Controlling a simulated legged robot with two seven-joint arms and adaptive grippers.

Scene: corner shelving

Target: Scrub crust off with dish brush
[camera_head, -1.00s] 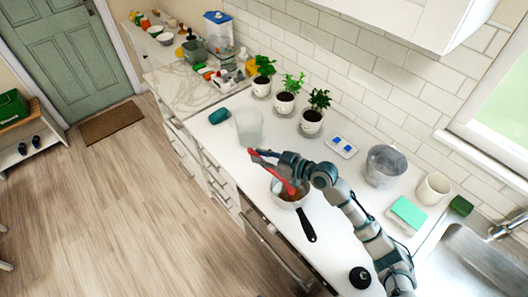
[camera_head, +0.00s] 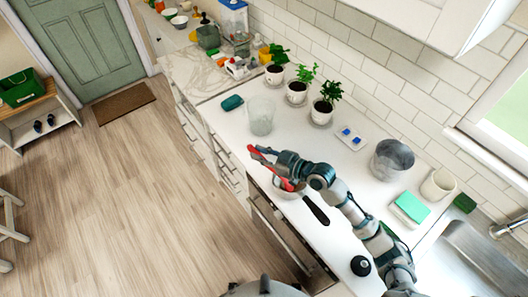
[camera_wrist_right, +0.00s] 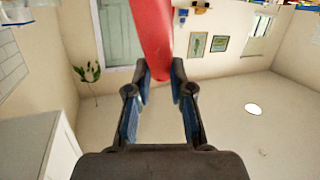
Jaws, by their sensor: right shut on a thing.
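A red dish brush (camera_head: 266,160) is held in my right gripper (camera_head: 277,164), which is shut on its handle. In the right wrist view the red handle (camera_wrist_right: 153,35) runs up from between the fingers (camera_wrist_right: 158,75). The brush slants down into a small saucepan (camera_head: 278,192) near the counter's front edge, with its lower end at the pan's inside. My forearm and gripper hide part of the pan, so I cannot see the crust or whether the bristles touch it. The pan's black handle (camera_head: 316,210) points toward the lower right. My left gripper is not in view.
Three potted plants (camera_head: 297,92), a clear container (camera_head: 261,115) and a teal item (camera_head: 232,102) stand behind and left. A grey pot (camera_head: 391,160), white cup (camera_head: 438,185), green sponge (camera_head: 411,206) and sink (camera_head: 470,262) are at right. Some counter is clear.

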